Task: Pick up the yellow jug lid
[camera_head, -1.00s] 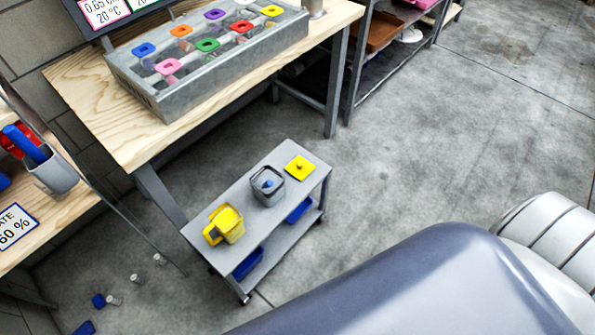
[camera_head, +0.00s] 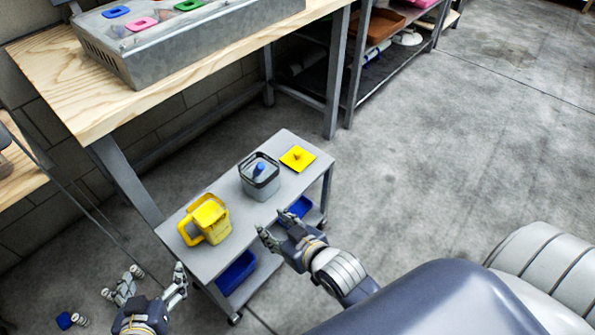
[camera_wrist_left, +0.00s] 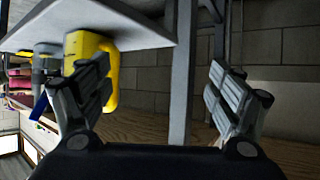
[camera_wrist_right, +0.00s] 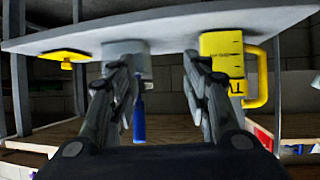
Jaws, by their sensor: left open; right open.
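The yellow jug lid (camera_head: 298,159), a flat square with a small knob, lies at the far right end of the grey cart top (camera_head: 215,256). It also shows in the right wrist view (camera_wrist_right: 64,56), which is upside down. The yellow jug (camera_head: 208,220) stands at the cart's near left end, and a grey container (camera_head: 260,178) with a blue item inside stands between them. My right gripper (camera_head: 274,228) is open and empty by the cart's right edge, apart from the lid. My left gripper (camera_head: 155,283) is open and empty off the cart's near left end.
Blue bins (camera_head: 238,272) sit on the cart's lower shelf. A wooden workbench (camera_head: 110,112) with a metal box of colored lids (camera_head: 190,50) stands behind. A shelf rack (camera_head: 372,75) is farther back. The floor to the right of the cart is clear.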

